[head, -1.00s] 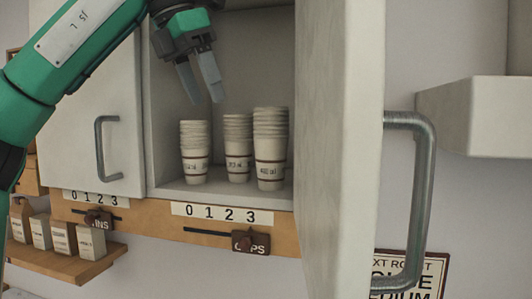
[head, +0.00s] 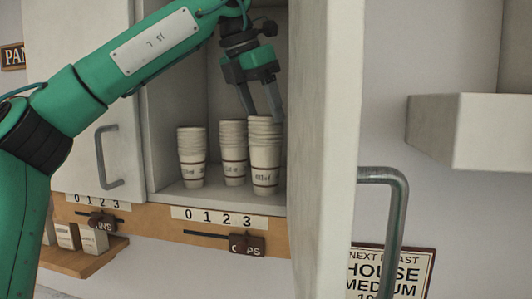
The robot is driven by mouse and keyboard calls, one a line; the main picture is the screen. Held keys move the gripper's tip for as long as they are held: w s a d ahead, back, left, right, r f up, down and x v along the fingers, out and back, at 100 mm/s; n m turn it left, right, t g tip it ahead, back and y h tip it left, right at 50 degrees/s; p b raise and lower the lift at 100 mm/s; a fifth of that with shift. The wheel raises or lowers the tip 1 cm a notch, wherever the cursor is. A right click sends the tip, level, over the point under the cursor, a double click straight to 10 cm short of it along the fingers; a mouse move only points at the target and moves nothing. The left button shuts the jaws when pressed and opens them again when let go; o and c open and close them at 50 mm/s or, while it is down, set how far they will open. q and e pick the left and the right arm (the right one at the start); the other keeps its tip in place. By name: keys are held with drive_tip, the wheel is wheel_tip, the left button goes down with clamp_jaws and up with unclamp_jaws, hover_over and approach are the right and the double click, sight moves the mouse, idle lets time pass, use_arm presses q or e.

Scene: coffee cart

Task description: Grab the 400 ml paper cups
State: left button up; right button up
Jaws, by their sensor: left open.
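Three stacks of white paper cups with dark bands stand upright on the cupboard shelf: a left stack (head: 192,158), a middle stack (head: 233,153) and a right stack (head: 265,160). The right stack is the tallest and widest. Small print is on the cups, too blurred to read for sizes. My left gripper (head: 263,108) is open and points down, its fingertips at the top of the right stack. I cannot tell whether the fingers are around the rim or just behind it, or touching. My right gripper is not in view.
The open cupboard door (head: 325,150) stands close to the right of the stacks, with its metal handle (head: 395,230). The closed left door (head: 85,110) is beside the opening. A slider marked CUPS (head: 247,245) sits below the shelf (head: 220,199). A white wall box (head: 470,130) is at right.

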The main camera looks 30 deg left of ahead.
sight(266, 121)
use_arm(q)
drive_tip(key=shift+p+x, duration=0.45)
drive_tip(key=shift+x, duration=0.75)
drive_tip(key=shift+w+a+f, duration=0.1)
drive_tip(key=shift+w+f, duration=0.05)
drive_tip(key=shift+f, duration=0.25)
drive_tip(key=c, duration=1)
drive_tip(key=shift+r, duration=0.1)
